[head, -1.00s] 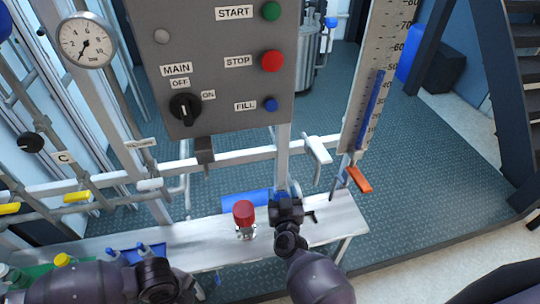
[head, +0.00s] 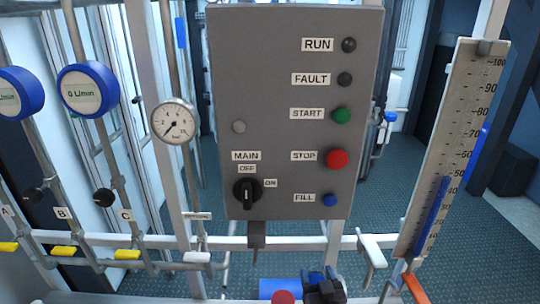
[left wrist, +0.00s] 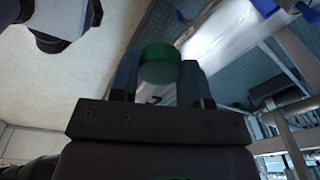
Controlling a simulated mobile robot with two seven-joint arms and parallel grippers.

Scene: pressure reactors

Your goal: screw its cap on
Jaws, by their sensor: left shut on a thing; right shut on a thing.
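In the left wrist view, my left gripper (left wrist: 160,85) is shut on a labelled vessel (left wrist: 158,96) with a green cap (left wrist: 160,63). The green cap stands out between the fingers; how it sits on the vessel cannot be told. The left gripper is outside the head view. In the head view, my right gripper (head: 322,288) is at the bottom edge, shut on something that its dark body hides. It is just right of a lying blue cylinder (head: 279,287) and a red cap (head: 283,297), whose lower part is cut off by the frame.
A grey control panel (head: 290,120) stands above the bench, with a pressure gauge (head: 173,121) on its left. A scale board (head: 455,150) with a blue column is at the right. Yellow valve handles (head: 128,254) and an orange lever (head: 415,288) are low at the sides.

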